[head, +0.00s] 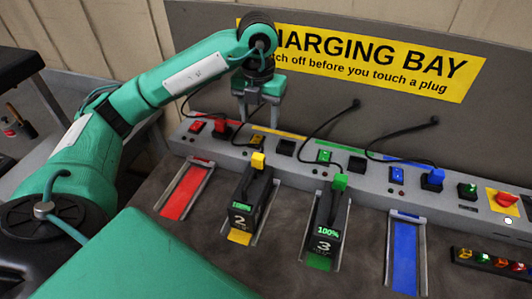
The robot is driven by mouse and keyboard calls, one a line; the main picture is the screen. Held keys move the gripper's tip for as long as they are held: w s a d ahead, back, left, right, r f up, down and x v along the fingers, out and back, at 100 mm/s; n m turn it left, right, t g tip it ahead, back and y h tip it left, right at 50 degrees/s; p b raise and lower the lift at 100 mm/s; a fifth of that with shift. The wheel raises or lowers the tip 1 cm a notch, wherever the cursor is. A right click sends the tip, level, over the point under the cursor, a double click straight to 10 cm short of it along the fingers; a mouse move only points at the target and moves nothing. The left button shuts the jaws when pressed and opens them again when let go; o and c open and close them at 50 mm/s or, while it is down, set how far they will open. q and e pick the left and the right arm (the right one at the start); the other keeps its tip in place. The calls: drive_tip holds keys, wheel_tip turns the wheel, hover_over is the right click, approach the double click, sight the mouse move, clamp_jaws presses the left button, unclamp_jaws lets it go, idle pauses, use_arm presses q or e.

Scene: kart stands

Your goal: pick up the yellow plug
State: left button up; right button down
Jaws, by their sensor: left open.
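The yellow plug (257,160) is a small yellow block at the top of the black battery marked 2 (248,200), which stands in the yellow bay. My left gripper (259,118) is open, with its fingers pointing down. In the picture it is above the yellow plug, over the back panel; the fingers appear empty and apart from the plug. The exact depth between them is hard to tell. My right gripper is not in view.
Battery 3 (326,222) stands to the right with a green plug (340,182). The red bay (185,192) and blue bay (405,257) are empty. The socket strip (304,172) holds switches, a red plug (221,128) and a blue plug (433,178). Black cables (330,122) loop above the strip.

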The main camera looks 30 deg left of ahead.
sight(258, 156)
use_arm(q)
drive_tip(key=f, duration=0.1)
drive_tip(key=s+f, duration=0.1)
drive_tip(key=f, duration=0.1)
drive_tip(key=shift+s+f+p, duration=0.15)
drive_tip(key=shift+s+p, duration=0.05)
drive_tip(key=shift+p, duration=0.15)
drive_tip(key=f, duration=0.4)
drive_tip(key=shift+w+p, duration=0.35)
drive_tip(key=shift+s+f, duration=0.1)
drive_tip(key=shift+f, duration=0.2)
drive_tip(key=shift+s+f+p, duration=0.15)
drive_tip(key=shift+f+p, duration=0.15)
drive_tip(key=shift+p, duration=0.15)
wheel_tip(258, 156, down, 3)
drive_tip(key=shift+s+d+f+p, duration=0.15)
drive_tip(key=shift+f+p, duration=0.05)
drive_tip(key=shift+p, duration=0.6)
drive_tip(key=shift+f, duration=0.5)
drive_tip(key=c, duration=1.1)
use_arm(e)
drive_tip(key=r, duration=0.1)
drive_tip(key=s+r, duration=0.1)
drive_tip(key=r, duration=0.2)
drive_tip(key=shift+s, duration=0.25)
